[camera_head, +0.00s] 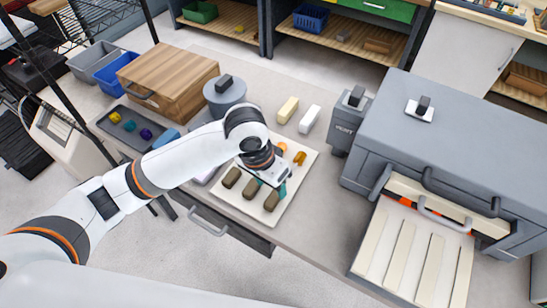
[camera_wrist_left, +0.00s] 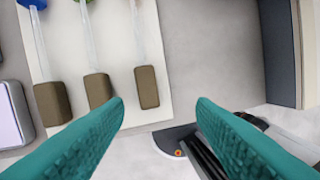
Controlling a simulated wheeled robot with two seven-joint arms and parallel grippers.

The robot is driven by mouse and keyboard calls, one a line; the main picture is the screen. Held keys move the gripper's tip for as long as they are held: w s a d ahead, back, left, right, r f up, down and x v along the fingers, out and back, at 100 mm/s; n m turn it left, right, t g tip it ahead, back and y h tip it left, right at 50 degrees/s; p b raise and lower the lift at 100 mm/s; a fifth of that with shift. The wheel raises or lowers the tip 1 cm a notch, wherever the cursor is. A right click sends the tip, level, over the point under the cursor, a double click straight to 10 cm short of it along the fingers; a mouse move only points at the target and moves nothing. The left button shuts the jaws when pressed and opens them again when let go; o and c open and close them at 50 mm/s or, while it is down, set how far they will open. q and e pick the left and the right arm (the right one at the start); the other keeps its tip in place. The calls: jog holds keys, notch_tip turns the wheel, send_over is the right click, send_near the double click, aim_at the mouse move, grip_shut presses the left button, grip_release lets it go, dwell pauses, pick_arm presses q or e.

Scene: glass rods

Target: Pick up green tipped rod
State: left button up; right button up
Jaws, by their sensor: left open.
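The green tipped rod (camera_wrist_left: 97,88) lies in the left wrist view between two other rods, with a brown handle and a clear shaft. Its green tip (camera_wrist_left: 86,1) is cut by the top edge. A blue tipped rod (camera_wrist_left: 50,102) lies to its left. A third rod (camera_wrist_left: 147,88), its tip out of frame, lies to its right. All rest on a white board (camera_wrist_left: 118,68). My left gripper (camera_wrist_left: 160,108) is open and empty, its teal fingers apart. In the head view it hangs over the board (camera_head: 268,216), and my arm hides the green tip. My right gripper is not in view.
A grey oven-like machine (camera_head: 455,150) with an open slatted drawer (camera_head: 405,250) stands right. A wooden box (camera_head: 168,80) and a dark tray (camera_head: 127,136) with coloured pieces lie left. Two small blocks and a grey dispenser (camera_head: 345,122) stand behind the board.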

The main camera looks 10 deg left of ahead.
pick_arm(q)
jog(key=w+a+r+n+y, duration=0.2)
jog(key=w+a+r, duration=0.2)
jog(key=a, duration=0.1)
jog(key=p, duration=0.1)
send_over(252, 184)
jog(key=shift+g, duration=0.4)
jog(key=f, duration=0.6)
jog(key=shift+s+d+f, duration=0.15)
jog(key=shift+s+f, duration=0.05)
jog(key=shift+f, duration=0.15)
jog(key=shift+w+f+p, duration=0.15)
jog(key=shift+f+p, duration=0.55)
jog(key=shift+f, duration=2.05)
jog(key=shift+c, duration=0.5)
jog(key=c, duration=1)
jog(key=shift+r, duration=0.1)
